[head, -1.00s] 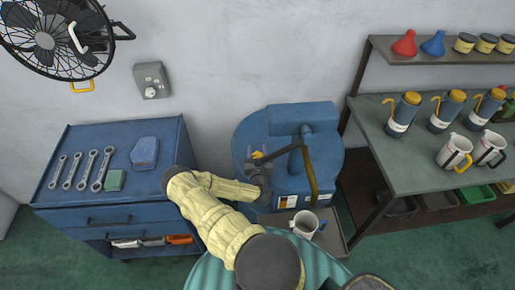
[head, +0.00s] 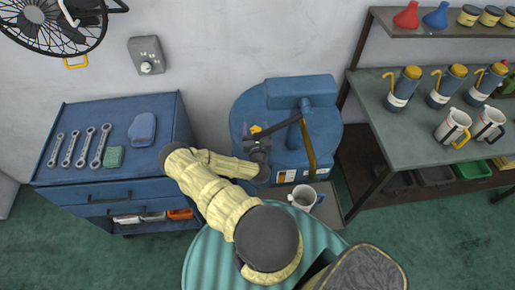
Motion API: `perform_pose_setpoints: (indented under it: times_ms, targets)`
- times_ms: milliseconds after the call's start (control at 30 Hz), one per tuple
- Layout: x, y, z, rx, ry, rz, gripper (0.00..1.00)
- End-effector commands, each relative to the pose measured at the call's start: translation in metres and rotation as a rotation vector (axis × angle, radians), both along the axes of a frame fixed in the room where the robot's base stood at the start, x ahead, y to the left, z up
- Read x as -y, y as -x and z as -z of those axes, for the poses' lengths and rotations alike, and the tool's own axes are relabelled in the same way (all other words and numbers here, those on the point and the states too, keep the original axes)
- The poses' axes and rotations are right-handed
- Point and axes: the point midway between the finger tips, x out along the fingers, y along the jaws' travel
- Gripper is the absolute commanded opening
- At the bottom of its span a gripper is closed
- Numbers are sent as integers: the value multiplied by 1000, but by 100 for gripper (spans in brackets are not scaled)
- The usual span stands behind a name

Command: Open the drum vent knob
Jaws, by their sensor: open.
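The blue rounded drum machine (head: 325,135) stands against the wall at the centre of the head view. A small yellow part, which looks like the vent knob (head: 256,129), shows on its left side. My gripper (head: 257,134) is open at the end of my arm, close by the yellow part. The fingers are small and dark here, and I cannot tell whether they touch the knob or stand around it. The gripper body hides the drum surface just below the knob.
A dark bar and an olive strap (head: 309,148) cross the drum just right of my gripper. A white mug (head: 304,198) stands in front of the drum. A blue tool cabinet (head: 75,192) is at left, a bench (head: 400,165) with flasks and mugs at right.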

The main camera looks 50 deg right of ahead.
Motion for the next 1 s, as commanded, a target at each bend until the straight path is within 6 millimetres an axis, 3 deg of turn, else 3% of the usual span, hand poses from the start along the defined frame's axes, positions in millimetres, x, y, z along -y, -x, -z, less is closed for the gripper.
perform_pose_setpoints:
  times_ms: [700,1000]
  targets:
    - [-92,101,3,-5,0,-2,67]
    - [-109,120,0,0,0,-3,67]
